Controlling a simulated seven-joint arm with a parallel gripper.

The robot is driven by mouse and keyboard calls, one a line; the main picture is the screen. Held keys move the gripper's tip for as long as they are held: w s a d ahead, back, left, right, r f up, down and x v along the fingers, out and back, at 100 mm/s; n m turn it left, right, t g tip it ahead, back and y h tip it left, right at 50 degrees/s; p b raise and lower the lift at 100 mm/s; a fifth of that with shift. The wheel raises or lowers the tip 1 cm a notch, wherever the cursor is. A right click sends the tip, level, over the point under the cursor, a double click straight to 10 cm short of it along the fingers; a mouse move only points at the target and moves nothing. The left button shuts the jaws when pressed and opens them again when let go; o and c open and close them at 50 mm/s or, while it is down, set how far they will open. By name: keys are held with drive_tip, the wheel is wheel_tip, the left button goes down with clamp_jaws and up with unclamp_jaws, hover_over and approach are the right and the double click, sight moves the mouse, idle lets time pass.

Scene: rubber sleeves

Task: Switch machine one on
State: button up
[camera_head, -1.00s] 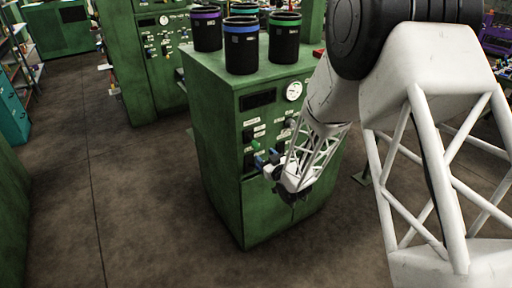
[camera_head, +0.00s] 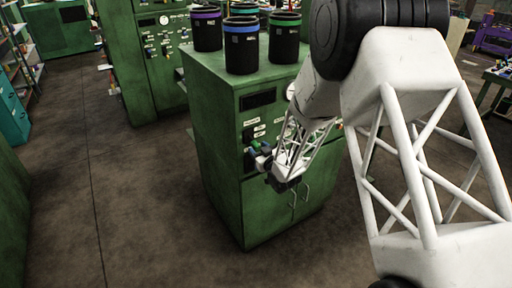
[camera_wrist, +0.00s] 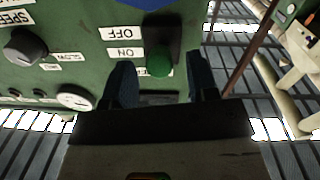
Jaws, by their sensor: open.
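A green cabinet machine (camera_head: 217,140) stands in the middle of the head view; I cannot read a number on it. The inverted wrist view shows its panel with a green-knobbed switch (camera_wrist: 160,65) on a dark plate, beside an OFF label (camera_wrist: 122,33) and an ON label (camera_wrist: 125,53). The knob appears nearest the ON label, but its exact setting is unclear. My gripper (camera_wrist: 160,75) is open, with one dark blue finger on each side of the knob; contact is not clear. In the head view my gripper (camera_head: 260,160) is at the panel, partly covering the switch.
Black canisters with coloured bands, one blue-banded (camera_head: 241,48), stand on the machine's top. A SPEED dial (camera_wrist: 25,47) and a round gauge (camera_wrist: 75,97) share the panel. Another green machine (camera_head: 150,60) stands behind. Floor (camera_head: 130,200) at left is clear.

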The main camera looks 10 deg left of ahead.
drive_tip(key=shift+x, duration=1.2)
drive_tip(key=c, duration=0.9)
